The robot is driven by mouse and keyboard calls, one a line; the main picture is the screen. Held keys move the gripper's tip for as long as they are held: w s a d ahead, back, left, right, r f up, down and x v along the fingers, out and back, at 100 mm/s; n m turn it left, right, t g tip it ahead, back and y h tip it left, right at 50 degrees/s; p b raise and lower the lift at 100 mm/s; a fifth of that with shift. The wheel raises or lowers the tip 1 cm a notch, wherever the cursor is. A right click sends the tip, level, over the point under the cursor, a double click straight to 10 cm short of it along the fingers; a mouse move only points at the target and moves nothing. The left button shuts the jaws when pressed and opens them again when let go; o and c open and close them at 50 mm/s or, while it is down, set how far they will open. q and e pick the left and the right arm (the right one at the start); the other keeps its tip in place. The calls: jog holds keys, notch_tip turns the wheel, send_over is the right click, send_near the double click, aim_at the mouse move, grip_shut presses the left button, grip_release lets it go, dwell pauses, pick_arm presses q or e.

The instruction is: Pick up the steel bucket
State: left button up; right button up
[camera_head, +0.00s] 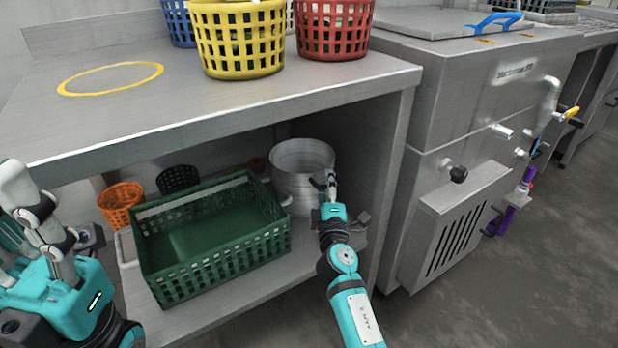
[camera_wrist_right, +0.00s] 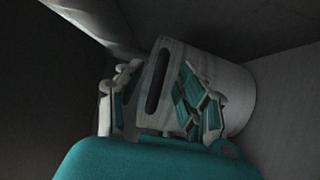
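The steel bucket (camera_head: 296,165) is a pale grey, ribbed round pail on the lower shelf, at the right end under the worktop. My right gripper (camera_head: 328,182) is at its right front side in the head view. In the right wrist view the bucket (camera_wrist_right: 235,98) lies tilted in the picture beyond the fingers. My left gripper (camera_head: 38,215) is at the far left, away from the bucket, seen side-on.
A green crate (camera_head: 208,268) stands left of the bucket on the lower shelf (camera_head: 225,305). An orange basket (camera_head: 120,200) and a black basket (camera_head: 178,178) are behind it. The worktop (camera_head: 190,95) overhangs the shelf. A steel machine (camera_head: 455,150) stands at the right.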

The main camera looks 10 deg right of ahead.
jog(key=shift+s+a+r, duration=0.15)
jog(key=shift+s+r, duration=0.05)
jog(key=shift+c, duration=0.4)
grip_shut()
jog(key=shift+r, duration=0.15)
